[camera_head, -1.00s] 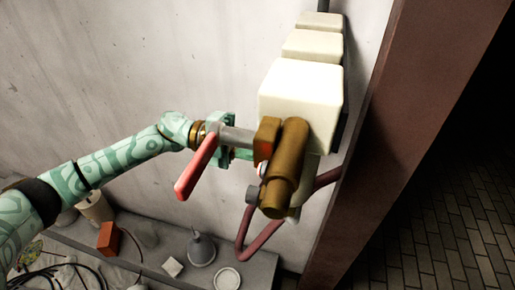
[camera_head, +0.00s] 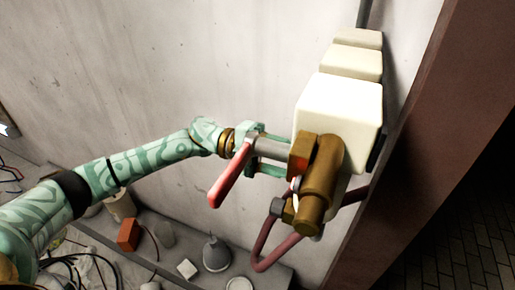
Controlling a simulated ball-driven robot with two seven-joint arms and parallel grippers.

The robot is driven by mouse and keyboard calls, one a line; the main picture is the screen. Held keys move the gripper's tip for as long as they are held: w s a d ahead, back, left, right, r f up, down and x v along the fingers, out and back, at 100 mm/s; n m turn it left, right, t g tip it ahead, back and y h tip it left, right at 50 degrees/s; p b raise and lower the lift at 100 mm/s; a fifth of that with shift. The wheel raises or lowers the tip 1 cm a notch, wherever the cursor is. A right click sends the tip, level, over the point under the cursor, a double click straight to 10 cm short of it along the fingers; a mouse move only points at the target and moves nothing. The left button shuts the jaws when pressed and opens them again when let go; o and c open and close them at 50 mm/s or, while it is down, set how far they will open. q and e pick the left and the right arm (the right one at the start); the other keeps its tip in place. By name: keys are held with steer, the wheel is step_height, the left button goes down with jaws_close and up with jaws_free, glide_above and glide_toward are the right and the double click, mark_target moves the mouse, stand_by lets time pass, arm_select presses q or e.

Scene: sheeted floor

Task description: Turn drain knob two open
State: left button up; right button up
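A red lever handle (camera_head: 229,182) hangs down and to the left from the end of a grey stem (camera_head: 272,149), which leads to a brass valve (camera_head: 320,185) under a cream box. I take this lever to be the drain knob; no number shows on it. My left gripper (camera_head: 275,156) is at the stem, behind the lever, with one green finger above the stem and one below. The fingers stand apart; I cannot tell whether either touches the stem. The lever hides part of the gripper. My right gripper is not in view.
The cream box (camera_head: 338,108) is fixed by the wall. A dark red pipe (camera_head: 266,245) bends below the valve. A grey funnel (camera_head: 215,256), an orange block (camera_head: 128,234) and other small items stand on the ledge below. A brown post (camera_head: 450,110) rises at the right.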

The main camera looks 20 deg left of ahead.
arm_select(q)
steer(key=a+b, duration=0.3)
steer(key=a, duration=1.3)
steer(key=shift+a, duration=0.2)
